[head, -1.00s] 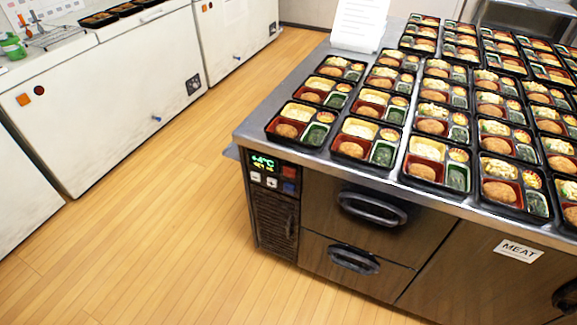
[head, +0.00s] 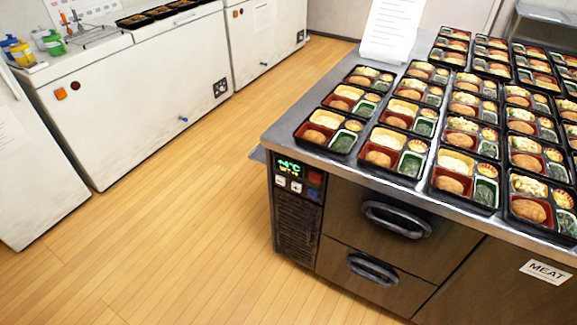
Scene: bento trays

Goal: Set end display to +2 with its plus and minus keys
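The end display (head: 290,167) is a small lit panel at the left end of the steel counter's front, in the head view. Its green digits seem to read +4°C, with a smaller line below that is too small to read. Two pale keys sit under it, a left key (head: 280,180) and a right key (head: 296,187); their signs are too small to tell apart. A red and a blue square are to their right. Neither of my grippers is in view.
The counter top (head: 290,125) carries many bento trays in rows. Two drawer handles (head: 396,219) stick out below. White chest freezers (head: 150,95) line the left wall. The wooden floor (head: 180,240) between them is clear.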

